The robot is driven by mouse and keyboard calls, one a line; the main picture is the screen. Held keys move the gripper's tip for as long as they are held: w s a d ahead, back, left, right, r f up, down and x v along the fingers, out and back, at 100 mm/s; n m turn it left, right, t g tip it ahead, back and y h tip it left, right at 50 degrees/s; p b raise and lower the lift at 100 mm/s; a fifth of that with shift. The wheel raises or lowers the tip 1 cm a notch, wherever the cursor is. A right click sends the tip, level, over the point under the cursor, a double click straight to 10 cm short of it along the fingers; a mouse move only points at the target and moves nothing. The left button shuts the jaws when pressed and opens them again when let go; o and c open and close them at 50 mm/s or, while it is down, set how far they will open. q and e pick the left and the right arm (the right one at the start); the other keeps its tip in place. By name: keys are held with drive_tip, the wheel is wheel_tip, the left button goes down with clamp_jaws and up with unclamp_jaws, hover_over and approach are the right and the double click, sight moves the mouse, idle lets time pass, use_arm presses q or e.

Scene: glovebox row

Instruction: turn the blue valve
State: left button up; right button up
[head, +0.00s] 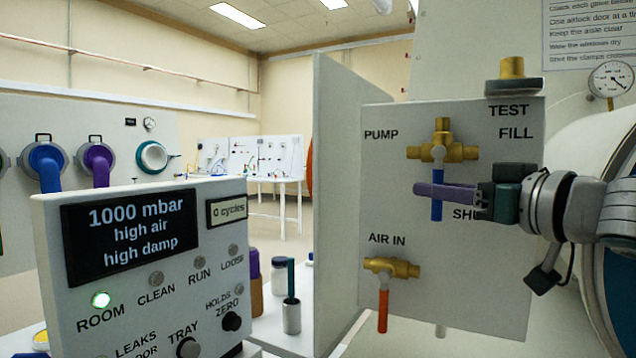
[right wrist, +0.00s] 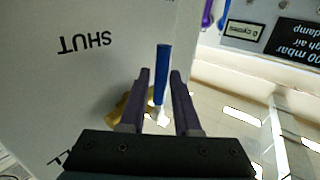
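My left gripper is in neither view.
An orange-handled AIR IN valve (head: 383,308) sits lower on the same panel. A brass-topped knob (head: 512,74) stands at the panel's top edge. The control box (head: 150,250) reading 1000 mbar is at the left. A pale upright board (head: 340,200) stands left of the panel.

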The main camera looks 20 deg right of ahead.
drive_tip(key=shift+w+a, duration=0.15)
drive_tip(key=shift+w, duration=0.75)
drive_tip(key=shift+w+a, duration=0.1)
drive_tip(key=shift+w, duration=0.8)
drive_tip(key=shift+c, duration=0.4)
clamp_jaws()
